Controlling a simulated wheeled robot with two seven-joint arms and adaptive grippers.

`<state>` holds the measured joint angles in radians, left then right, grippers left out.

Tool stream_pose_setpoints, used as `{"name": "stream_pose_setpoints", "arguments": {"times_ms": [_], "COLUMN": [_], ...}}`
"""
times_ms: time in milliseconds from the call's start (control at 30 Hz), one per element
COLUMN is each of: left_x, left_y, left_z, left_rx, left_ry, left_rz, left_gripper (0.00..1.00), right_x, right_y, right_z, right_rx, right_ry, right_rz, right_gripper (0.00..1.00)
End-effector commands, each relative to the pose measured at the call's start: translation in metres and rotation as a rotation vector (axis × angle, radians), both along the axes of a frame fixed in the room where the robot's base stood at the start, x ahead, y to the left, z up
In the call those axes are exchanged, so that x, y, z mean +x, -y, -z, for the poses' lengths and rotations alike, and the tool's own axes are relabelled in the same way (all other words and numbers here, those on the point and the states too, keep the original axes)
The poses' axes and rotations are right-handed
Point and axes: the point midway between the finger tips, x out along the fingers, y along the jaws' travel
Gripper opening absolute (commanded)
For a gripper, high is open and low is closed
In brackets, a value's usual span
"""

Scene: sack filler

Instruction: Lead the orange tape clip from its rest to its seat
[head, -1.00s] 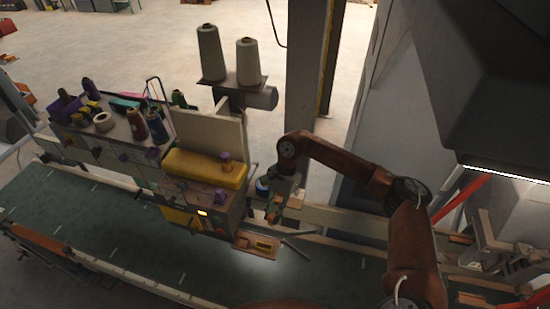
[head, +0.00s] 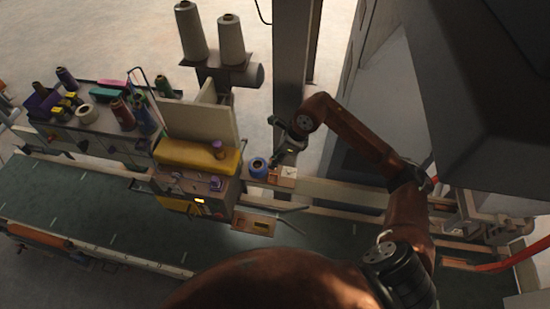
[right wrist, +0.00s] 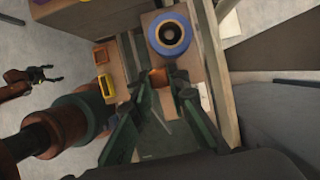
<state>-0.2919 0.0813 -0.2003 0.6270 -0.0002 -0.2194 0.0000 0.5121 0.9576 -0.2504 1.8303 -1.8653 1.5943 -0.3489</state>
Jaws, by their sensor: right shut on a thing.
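My right gripper (right wrist: 170,76) has its green fingers closed on a small orange piece, seemingly the orange tape clip (right wrist: 157,77). A blue tape roll (right wrist: 170,33) with a dark core lies flat just beyond the fingertips. In the head view the right gripper (head: 281,160) hangs just right of the blue roll (head: 258,167); the clip cannot be made out there. My left gripper shows small and apparently open in the right wrist view (right wrist: 50,75), away from the clip. Its fingers are not visible in the head view. I cannot tell which part is the seat.
A machine head with a yellow cover (head: 198,161) stands left of the roll. A wooden plate (head: 254,223) with a yellow-framed slot sits at its front. Thread cones (head: 231,39) stand behind. A green conveyor belt (head: 75,210) runs along the front, with rails alongside.

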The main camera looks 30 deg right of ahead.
Motion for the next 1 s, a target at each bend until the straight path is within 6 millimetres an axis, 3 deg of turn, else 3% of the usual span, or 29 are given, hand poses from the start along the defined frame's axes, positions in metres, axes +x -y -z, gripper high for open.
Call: {"name": "stream_pose_setpoints", "arguments": {"times_ms": [300, 467, 700, 1000], "left_x": [-0.016, -0.017, -0.016, -0.013], "left_y": [-0.001, -0.001, 0.000, 0.002], "left_z": [0.014, 0.019, 0.042, 0.052], "left_rx": [0.001, 0.002, 0.000, -0.002], "left_ry": [-0.021, -0.022, -0.021, -0.017], "left_rz": [-0.004, -0.004, -0.003, -0.003], "left_gripper": [0.67, 0.67, 0.67, 0.67], "right_x": [-0.001, -0.001, -0.001, -0.001], "right_y": [0.001, 0.002, 0.002, 0.001], "right_z": [0.028, 0.042, 0.064, 0.073], "right_rx": [0.001, 0.000, -0.001, -0.001], "right_ry": [-0.002, -0.002, 0.000, 0.000], "right_rz": [0.002, 0.003, 0.003, 0.002], "right_gripper": [0.00, 0.00, 0.00, 0.00]}}
